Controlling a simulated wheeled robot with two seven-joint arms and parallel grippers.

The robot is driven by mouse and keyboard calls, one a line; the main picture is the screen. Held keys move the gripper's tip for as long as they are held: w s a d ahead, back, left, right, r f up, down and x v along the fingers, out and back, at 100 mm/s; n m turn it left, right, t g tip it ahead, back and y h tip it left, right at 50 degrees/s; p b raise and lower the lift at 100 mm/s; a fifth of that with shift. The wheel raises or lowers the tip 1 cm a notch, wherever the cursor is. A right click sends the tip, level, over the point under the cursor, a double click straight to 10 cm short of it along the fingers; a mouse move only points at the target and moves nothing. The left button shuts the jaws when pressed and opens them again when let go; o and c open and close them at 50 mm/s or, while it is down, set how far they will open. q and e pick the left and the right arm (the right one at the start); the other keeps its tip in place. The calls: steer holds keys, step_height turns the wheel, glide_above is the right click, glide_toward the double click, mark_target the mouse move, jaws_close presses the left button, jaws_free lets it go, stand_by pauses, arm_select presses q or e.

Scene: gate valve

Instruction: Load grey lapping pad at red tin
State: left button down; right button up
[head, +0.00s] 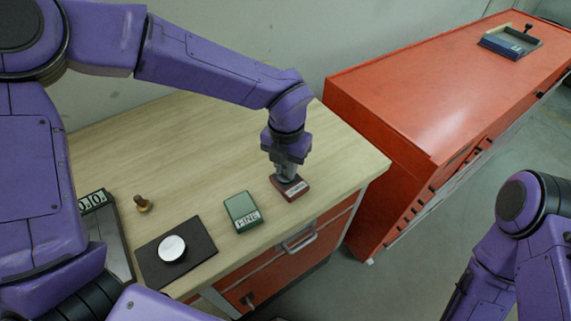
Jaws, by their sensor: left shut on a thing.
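The red tin (291,190), with a pale label, lies near the front right of the wooden bench. My left gripper (286,172) points down directly over it, shut on a small grey thing that I take to be the grey lapping pad. The pad is mostly hidden by the fingers, and I cannot tell whether it touches the tin. My right gripper is not in view; only part of my right arm shows at the lower right.
A green tin (242,212) marked FINE lies left of the red tin. A dark mat (150,262) with a pale disc (171,248), a small brass-and-wood piece (143,204) and a scale (119,250) are farther left. A red cabinet (420,110) bears a tray (526,51). The bench's back is clear.

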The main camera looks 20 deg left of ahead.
arm_select(q)
steer(key=shift+r+p, duration=3.05)
steer(key=shift+r, duration=0.45)
steer(key=shift+f, duration=0.1)
